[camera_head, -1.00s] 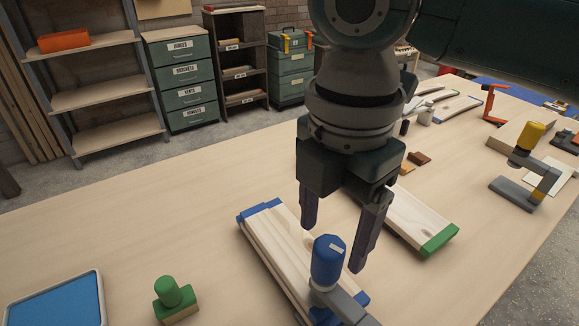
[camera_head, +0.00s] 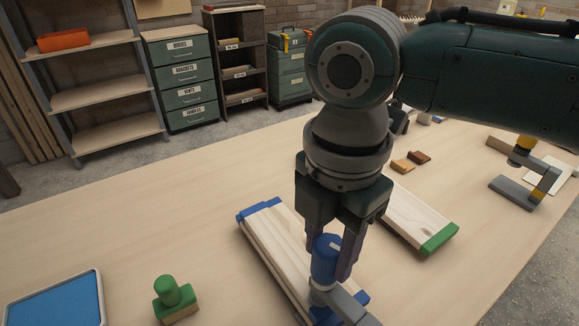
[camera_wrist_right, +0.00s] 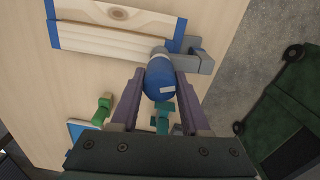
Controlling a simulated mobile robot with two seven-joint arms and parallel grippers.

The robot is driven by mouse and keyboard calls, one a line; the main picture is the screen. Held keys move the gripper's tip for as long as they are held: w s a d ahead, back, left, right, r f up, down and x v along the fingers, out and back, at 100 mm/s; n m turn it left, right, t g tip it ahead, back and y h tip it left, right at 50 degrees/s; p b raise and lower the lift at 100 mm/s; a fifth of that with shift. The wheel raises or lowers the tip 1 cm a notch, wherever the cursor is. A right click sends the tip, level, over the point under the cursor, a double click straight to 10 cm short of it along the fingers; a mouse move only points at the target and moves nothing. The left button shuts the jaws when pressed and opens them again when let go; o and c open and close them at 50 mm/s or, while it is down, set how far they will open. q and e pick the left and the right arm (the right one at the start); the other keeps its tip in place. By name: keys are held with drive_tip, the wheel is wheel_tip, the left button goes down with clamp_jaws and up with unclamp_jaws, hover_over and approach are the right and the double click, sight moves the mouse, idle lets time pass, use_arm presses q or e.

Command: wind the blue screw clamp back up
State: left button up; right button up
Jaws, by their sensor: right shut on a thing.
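The blue screw clamp has a blue knob (camera_head: 325,262) on a grey frame (camera_head: 352,304), at the near end of a blue-ended board stack (camera_head: 272,246). My right gripper (camera_head: 331,268) points down from above and is shut on the blue knob, one finger on each side. In the right wrist view the knob (camera_wrist_right: 160,78) sits between the two fingers, with a pale mark on it, and the grey frame (camera_wrist_right: 196,62) shows beyond it. The gripper hides part of the knob in the head view. My left gripper is not in view.
A green-knobbed stamp (camera_head: 174,298) and a blue pad (camera_head: 56,302) stand on the table to the left. A green-ended board (camera_head: 420,222) lies to the right, and a yellow-topped grey clamp (camera_head: 535,182) stands farther right. The table's left part is mostly clear.

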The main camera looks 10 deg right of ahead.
sight(330, 244)
clamp_jaws()
drive_tip(key=shift+r+n+p, duration=0.15)
drive_tip(key=shift+n+p, duration=0.2)
drive_tip(key=shift+n, duration=1.15)
drive_tip(key=o, duration=0.8)
unclamp_jaws()
wheel_tip(330, 244, up, 10)
drive_tip(key=shift+f, duration=0.15)
